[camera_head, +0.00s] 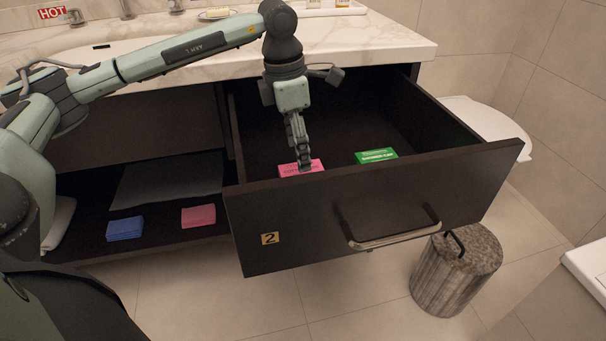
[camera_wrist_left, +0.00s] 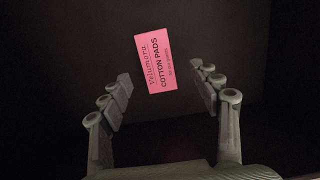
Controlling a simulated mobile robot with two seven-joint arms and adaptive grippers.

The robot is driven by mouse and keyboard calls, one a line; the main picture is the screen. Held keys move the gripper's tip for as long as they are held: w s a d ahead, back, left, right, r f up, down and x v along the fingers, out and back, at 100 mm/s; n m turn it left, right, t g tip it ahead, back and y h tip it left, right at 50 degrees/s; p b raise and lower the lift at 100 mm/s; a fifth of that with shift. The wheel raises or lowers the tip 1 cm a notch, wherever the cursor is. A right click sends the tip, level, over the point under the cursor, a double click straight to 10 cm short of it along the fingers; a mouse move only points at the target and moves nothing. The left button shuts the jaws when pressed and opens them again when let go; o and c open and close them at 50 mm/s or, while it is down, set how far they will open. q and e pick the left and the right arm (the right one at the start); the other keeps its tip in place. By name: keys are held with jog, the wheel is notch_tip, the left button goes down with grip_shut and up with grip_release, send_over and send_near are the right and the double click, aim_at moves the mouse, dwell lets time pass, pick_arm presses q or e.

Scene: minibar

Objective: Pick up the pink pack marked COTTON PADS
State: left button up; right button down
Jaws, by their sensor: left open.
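The pink pack marked COTTON PADS (camera_head: 290,170) lies in the open drawer, close behind its front panel. It also shows in the left wrist view (camera_wrist_left: 160,60), slightly tilted, its printed face toward the camera. My left gripper (camera_head: 304,166) reaches down into the drawer at the pack. In the left wrist view its fingers (camera_wrist_left: 160,90) are spread, with the pack between and a little beyond the fingertips. I cannot tell whether a finger touches it. The drawer front hides part of the pack in the head view. My right gripper is not in view.
A green pack (camera_head: 376,156) lies to the right in the same drawer (camera_head: 380,205). A blue block (camera_head: 125,229) and a pink block (camera_head: 198,216) sit on the lower shelf at left. A bin (camera_head: 457,275) stands at right. The marble counter (camera_head: 385,40) overhangs behind.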

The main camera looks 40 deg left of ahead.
aim_at(291, 169)
pick_arm(q)
jog(key=f, duration=0.4)
jog(key=shift+w+f, duration=0.35)
jog(key=c, duration=0.9)
